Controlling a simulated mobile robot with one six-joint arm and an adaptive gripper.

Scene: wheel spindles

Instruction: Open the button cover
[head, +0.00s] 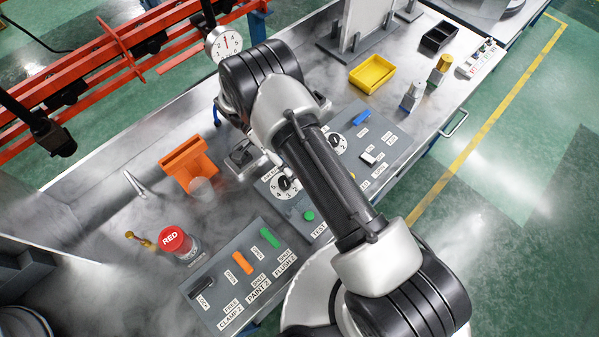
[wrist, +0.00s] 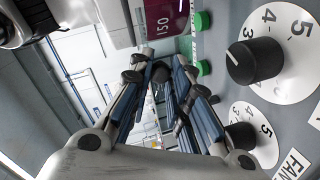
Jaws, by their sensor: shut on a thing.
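My gripper (wrist: 155,66) shows in the wrist view with its dark, blue-sided fingers converging beside the grey control panel (wrist: 215,60). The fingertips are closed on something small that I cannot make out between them. A dark red part with white lettering (wrist: 165,20) lies just beyond the tips. No button cover can be told for certain in either view.
Black dials (wrist: 255,62) and green buttons (wrist: 202,68) are close to my fingers. On the bench stand an orange holder (head: 190,162), a red-lidded jar (head: 174,240), a translucent cylinder (head: 202,188) and a yellow bin (head: 372,73). Orange rails (head: 110,55) run behind.

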